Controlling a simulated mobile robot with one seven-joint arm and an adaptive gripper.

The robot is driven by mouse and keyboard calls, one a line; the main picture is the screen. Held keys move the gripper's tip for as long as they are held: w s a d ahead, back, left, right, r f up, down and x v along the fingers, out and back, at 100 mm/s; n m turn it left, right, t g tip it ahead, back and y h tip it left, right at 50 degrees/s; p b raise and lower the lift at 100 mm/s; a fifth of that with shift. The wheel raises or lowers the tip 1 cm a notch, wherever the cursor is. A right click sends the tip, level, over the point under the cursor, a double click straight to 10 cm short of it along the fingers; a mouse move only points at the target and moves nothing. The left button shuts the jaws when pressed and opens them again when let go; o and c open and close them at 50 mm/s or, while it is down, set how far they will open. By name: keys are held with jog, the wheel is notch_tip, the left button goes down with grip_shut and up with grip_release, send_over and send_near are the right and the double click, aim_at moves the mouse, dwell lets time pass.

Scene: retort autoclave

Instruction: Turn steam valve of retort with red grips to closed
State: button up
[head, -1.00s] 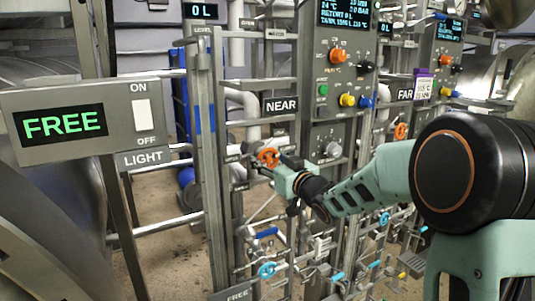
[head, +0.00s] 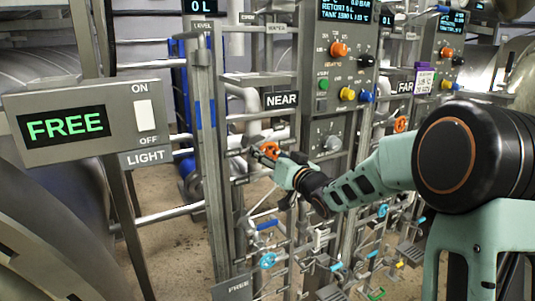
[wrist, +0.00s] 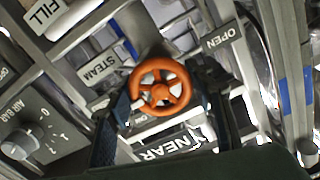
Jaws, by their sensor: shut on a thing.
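I cannot make out any red grips on a retort.
Another orange wheel (head: 401,124) sits below the FAR sign (head: 404,87). The NEAR sign (head: 281,99) and knob panel (head: 345,75) are close above my gripper. Pipes, rails and blue wheels (head: 267,260) crowd below. A FREE light box (head: 85,120) stands at the left.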

jog(key=o, duration=1.2)
jog(key=shift+c, duration=0.2)
jog(key=v, duration=1.2)
